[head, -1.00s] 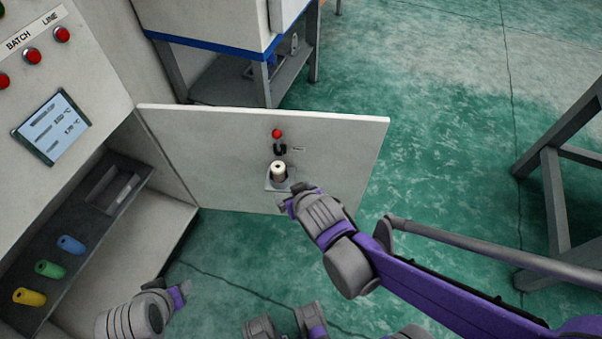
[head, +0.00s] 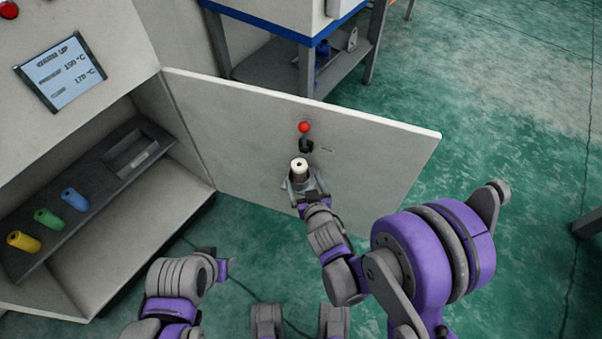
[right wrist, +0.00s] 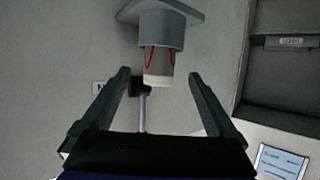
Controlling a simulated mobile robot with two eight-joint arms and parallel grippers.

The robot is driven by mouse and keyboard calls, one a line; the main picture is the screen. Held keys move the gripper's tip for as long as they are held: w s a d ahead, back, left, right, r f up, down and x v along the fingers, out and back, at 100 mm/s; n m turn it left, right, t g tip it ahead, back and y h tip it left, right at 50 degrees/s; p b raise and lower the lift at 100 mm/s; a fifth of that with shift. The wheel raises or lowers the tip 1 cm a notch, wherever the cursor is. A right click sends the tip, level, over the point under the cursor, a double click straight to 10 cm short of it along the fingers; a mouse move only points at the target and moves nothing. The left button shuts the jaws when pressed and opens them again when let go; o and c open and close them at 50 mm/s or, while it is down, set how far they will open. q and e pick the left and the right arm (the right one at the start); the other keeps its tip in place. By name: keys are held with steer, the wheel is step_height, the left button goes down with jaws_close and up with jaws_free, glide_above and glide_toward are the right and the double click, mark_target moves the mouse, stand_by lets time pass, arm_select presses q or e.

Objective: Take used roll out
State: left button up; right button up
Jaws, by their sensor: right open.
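A white roll (head: 299,165) stands upright in a grey holder (head: 287,186) on the inner face of the open door panel (head: 375,160). In the right wrist view the roll (right wrist: 158,66) shows its pale end and red lines, sticking out of the grey cup (right wrist: 165,25). My right gripper (head: 306,192) is just in front of and below the roll. Its two fingers (right wrist: 160,76) are spread, one on each side of the roll's end, with gaps to it. My left gripper (head: 222,268) is low at the left, away from the door; its jaws are unclear.
A yellow roll (head: 23,241), a green roll (head: 47,218) and a blue roll (head: 74,198) lie on the dark shelf (head: 100,187) inside the cabinet. A red knob (head: 304,127) and a dark fitting (head: 306,146) are above the roll.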

mark_target(301, 174)
steer(key=b+x, duration=0.1)
steer(key=x, duration=0.5)
steer(key=shift+w, duration=0.4)
jaws_close()
